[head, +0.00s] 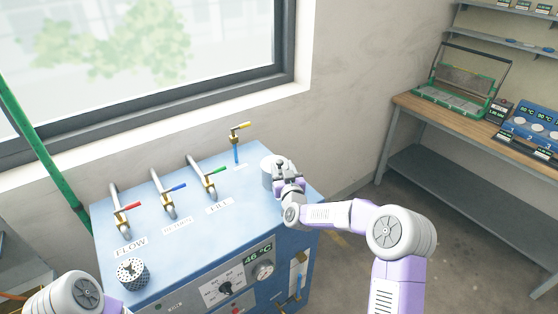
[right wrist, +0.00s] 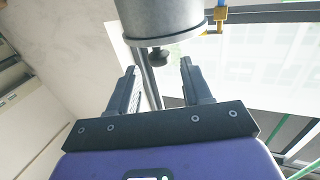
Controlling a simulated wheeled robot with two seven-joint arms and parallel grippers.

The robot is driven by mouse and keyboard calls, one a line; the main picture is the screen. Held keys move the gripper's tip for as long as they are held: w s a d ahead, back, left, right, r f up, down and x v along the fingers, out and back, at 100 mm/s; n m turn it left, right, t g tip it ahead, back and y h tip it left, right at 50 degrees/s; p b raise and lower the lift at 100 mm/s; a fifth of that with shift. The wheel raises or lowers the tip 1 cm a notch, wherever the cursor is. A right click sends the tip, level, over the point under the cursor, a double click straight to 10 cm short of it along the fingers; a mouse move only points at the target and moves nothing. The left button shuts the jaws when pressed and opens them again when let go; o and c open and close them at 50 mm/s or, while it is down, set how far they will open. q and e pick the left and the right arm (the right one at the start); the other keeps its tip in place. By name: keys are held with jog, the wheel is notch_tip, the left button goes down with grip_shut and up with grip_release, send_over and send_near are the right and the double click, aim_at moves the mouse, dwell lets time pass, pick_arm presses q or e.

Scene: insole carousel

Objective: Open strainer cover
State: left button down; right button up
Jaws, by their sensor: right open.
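A grey cylindrical strainer housing (head: 267,172) stands at the right back corner of the blue machine's top. My right gripper (head: 284,167) is right beside it and hides part of it. In the right wrist view the grey cylinder (right wrist: 163,17) hangs in from the top of the picture. A dark knob (right wrist: 160,57) on its cover shows between the tips of my open right gripper (right wrist: 160,68). The fingers look apart from the knob, with nothing held. My left arm shows at the bottom left of the head view, but its gripper is out of view.
The blue machine (head: 110,238) carries pipes with red, blue (head: 172,188) and green handles. A perforated cup (head: 132,274) stands at the front left. A workbench (head: 425,108) with devices is at right, across open floor.

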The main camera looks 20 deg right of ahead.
aim_at(279, 161)
jog(key=shift+w, duration=2.1)
jog(key=shift+c, duration=0.3)
grip_shut()
